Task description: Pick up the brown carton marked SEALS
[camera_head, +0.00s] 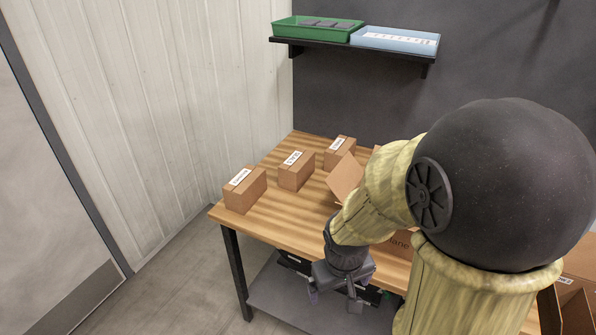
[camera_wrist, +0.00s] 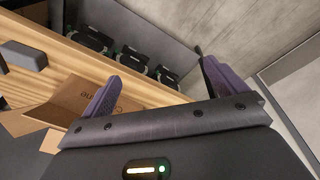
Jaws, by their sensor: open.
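Three brown cartons stand in a row on the wooden table: a left carton (camera_head: 244,190), a middle carton (camera_head: 296,171) and a right carton (camera_head: 340,152). Each has a white label on top. The lettering is too small to read, so I cannot tell which is marked SEALS. My gripper (camera_head: 334,300) is open and empty, past the table's front edge, in front of and below the cartons. In the wrist view my gripper (camera_wrist: 158,70) shows its two purple fingers wide apart with nothing between them. None of the three labelled cartons clearly shows in the wrist view.
A larger open box (camera_head: 400,241) with raised flaps stands behind my arm, partly hidden. The table (camera_head: 281,222) has bare wood in front of the cartons. A lower shelf (camera_wrist: 150,25) holds several dark items. A green tray (camera_head: 300,31) and a blue tray (camera_head: 385,42) sit on a wall shelf.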

